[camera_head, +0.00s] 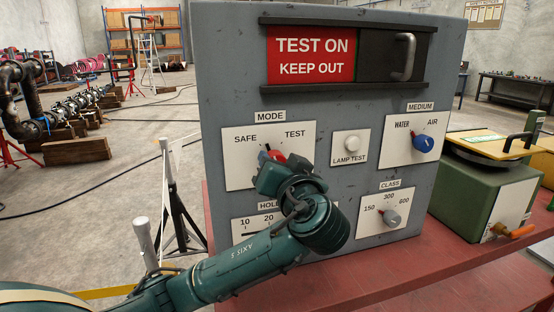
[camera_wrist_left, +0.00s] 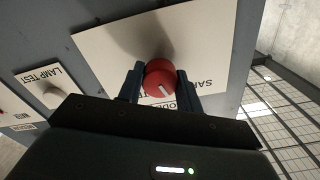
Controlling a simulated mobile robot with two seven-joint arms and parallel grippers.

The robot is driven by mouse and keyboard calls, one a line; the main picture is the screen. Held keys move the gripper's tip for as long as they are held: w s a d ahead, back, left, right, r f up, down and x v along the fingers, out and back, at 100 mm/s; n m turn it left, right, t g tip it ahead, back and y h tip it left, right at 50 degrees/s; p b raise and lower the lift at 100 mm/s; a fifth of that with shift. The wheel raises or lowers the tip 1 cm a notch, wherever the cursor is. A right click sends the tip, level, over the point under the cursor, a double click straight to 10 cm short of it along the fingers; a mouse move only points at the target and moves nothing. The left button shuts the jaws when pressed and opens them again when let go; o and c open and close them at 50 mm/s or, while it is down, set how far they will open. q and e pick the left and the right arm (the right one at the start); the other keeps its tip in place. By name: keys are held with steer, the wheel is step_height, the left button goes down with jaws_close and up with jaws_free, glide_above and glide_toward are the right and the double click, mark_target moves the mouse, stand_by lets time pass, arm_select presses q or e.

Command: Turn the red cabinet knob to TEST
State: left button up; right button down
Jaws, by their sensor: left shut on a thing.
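The red knob (camera_head: 277,155) is on the white MODE plate (camera_head: 240,168) of the grey cabinet, with SAFE at upper left and TEST at upper right. My left gripper (camera_head: 270,162) reaches it from below and hides much of it in the head view. In the left wrist view the red knob (camera_wrist_left: 163,80) sits between the two fingers of my left gripper (camera_wrist_left: 160,84), which are shut on it. The knob's white pointer line is turned toward the SAFE side. My right gripper is in neither view.
The cabinet (camera_head: 225,60) also bears a LAMP TEST button (camera_head: 351,143), a blue MEDIUM knob (camera_head: 424,143), a grey CLASS knob (camera_head: 391,217) and a partly hidden HOLD plate. A red sign (camera_head: 312,54) and a handle (camera_head: 404,57) are above. A green machine (camera_head: 480,205) stands at right.

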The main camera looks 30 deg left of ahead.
arm_select(q)
steer(key=shift+r+m+p, duration=0.15)
steer(key=shift+m+p, duration=0.55)
steer(key=shift+m, duration=0.2)
steer(key=shift+m+p, duration=0.9)
steer(key=m+p, duration=0.3)
steer(key=shift+m, duration=0.3)
steer(key=shift+m+p, duration=0.85)
steer(key=shift+m, duration=0.05)
steer(key=shift+m+p, duration=0.35)
steer(key=shift+m, duration=0.85)
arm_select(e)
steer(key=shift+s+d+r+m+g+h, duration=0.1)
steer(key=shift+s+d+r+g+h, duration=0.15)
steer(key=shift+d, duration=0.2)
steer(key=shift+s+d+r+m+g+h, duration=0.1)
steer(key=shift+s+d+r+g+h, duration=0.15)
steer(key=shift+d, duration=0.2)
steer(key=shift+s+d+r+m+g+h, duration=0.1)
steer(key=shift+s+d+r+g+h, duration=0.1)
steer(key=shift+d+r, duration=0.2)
arm_select(q)
steer(key=shift+m, duration=0.3)
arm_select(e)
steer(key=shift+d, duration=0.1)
arm_select(q)
steer(key=o, duration=1)
